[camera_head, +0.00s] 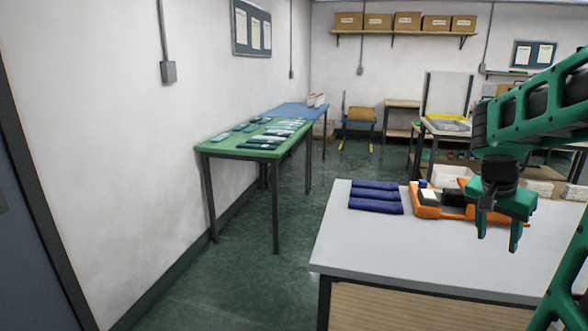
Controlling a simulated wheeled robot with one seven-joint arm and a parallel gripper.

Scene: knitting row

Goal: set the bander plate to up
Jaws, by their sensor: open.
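I cannot tell for certain which thing is the bander plate. My gripper (498,238) hangs at the right with its two green fingers apart, pointing down, with nothing seen between them. It appears in front of the right end of an orange tray (428,212) on the near grey table (395,247). The tray holds a small white-topped block and dark items, partly hidden by my gripper. At the back right, a pale upright panel (448,95) stands behind a bench with a yellow-edged tray (448,124). Whether this panel belongs to the bander is unclear.
Several navy folded bundles (375,197) lie left of the orange tray. A green-topped table (245,148) with flat items stands along the left wall. A blue-topped table (298,112) is behind it. The green floor (290,230) between the tables is clear.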

